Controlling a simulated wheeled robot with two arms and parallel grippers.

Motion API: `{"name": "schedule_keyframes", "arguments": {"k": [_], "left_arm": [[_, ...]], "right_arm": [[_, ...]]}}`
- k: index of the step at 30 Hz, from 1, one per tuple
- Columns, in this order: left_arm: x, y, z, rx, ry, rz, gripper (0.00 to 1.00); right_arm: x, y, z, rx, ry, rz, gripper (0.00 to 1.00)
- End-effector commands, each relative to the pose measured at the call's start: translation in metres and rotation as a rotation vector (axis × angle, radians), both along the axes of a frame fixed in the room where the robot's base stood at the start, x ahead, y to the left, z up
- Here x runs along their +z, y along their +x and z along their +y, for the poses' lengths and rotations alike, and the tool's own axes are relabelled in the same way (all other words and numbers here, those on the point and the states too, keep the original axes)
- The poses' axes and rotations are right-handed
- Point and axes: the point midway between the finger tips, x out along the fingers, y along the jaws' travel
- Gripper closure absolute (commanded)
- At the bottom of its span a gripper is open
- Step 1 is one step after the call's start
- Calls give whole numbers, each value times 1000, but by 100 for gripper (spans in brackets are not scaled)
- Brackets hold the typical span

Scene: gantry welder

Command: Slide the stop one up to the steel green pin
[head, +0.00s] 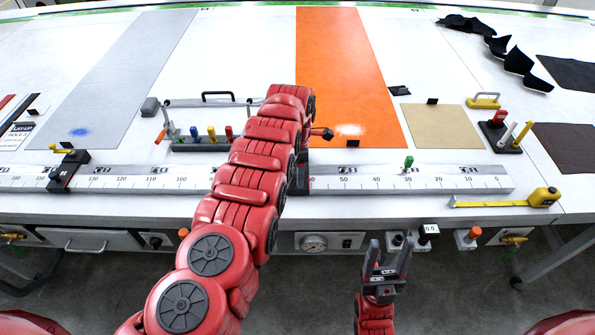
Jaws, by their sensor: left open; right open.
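The long white scale rail (220,180) runs across the bench. A small green pin (408,163) stands on it at the right, near the 30 mark. A black stop (68,172) sits on the rail at the far left. Another dark block (302,186), seemingly a second stop, sits mid-rail beside the 60 mark, partly covered by my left arm. I cannot read which is stop one. My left gripper (303,160) is at that block, mostly hidden behind the arm; its contact is unclear. My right gripper (385,262) is open and empty in front of the bench.
A rack (205,146) of coloured pins stands behind the rail. A yellow tape measure (543,197) lies at the front right. A holder with coloured handles (503,138) stands at right. The rail looks clear between the mid-rail block and the green pin.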

Motion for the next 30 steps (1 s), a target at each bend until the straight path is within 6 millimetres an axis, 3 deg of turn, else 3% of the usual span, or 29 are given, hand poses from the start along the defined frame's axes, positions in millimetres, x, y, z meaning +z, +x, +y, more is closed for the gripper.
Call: {"name": "schedule_keyframes", "arguments": {"k": [4,15,26,30], "left_arm": [[-10,-1,0,-1,-1,2,34],[-12,-1,-1,-2,-3,0,36],[-12,-1,-1,-2,-3,1,100],[-12,-1,-1,-2,-3,1,100]], "right_arm": [[3,0,0,0,0,0,41],[3,0,0,0,0,0,41],[3,0,0,0,0,0,41],[3,0,0,0,0,0,41]]}}
